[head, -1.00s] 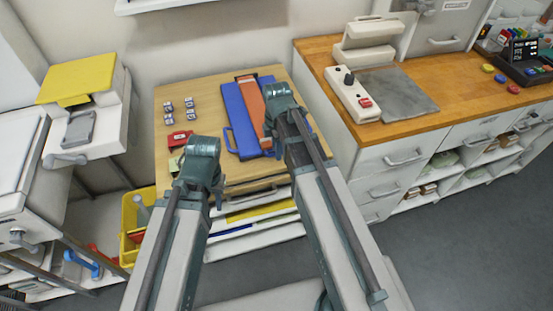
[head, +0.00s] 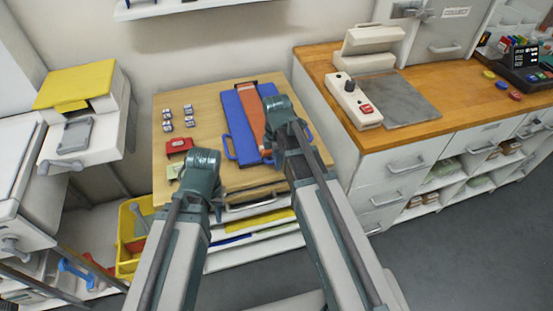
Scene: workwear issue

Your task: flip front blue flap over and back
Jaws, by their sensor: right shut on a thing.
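A blue folding piece (head: 235,125) lies on the wooden table top, with blue loop handles at its left and right sides. An orange-brown strip (head: 251,108) runs lengthwise over it. My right gripper (head: 278,112) is over the right part of the blue piece. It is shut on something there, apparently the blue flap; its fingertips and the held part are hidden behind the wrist. My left gripper (head: 200,172) is over the front left of the table, left of the blue piece and apart from it. Its jaws are hidden behind its wrist.
Several small labelled blocks (head: 178,117) and a red box (head: 179,146) lie on the left of the table. A yellow bin (head: 130,235) stands at the lower left. A wooden counter (head: 425,125) with a white device (head: 354,101) stands at the right.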

